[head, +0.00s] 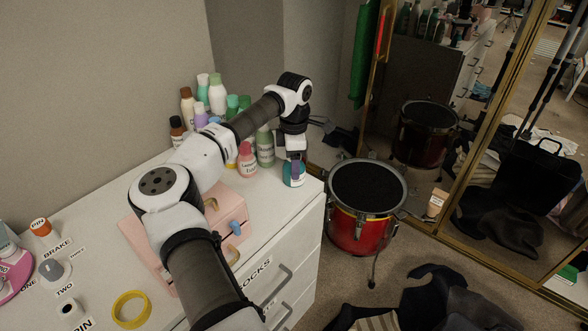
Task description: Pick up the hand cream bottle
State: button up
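Several bottles stand in a group at the back of the white dresser top (90,190). A pink bottle (247,160) and a green bottle (265,148) are at the group's right front. A teal bottle (294,178) with a purple upper part stands near the dresser's right end. The labels are too small to tell which one is the hand cream. My gripper (293,156) points down at the top of the teal bottle. Its fingers are dark and small here, so I cannot tell whether they are around the bottle or closed on it. My arm hides part of the group.
A pink box (236,215) lies partly under my arm on the dresser. A yellow ring (131,309) and small labelled items are at the left. A red drum (362,232) stands beside the dresser, before a mirrored door (480,150). Dark clothes (425,305) lie on the floor.

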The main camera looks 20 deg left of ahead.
jog(key=c, duration=0.6)
jog(key=shift+r, duration=0.1)
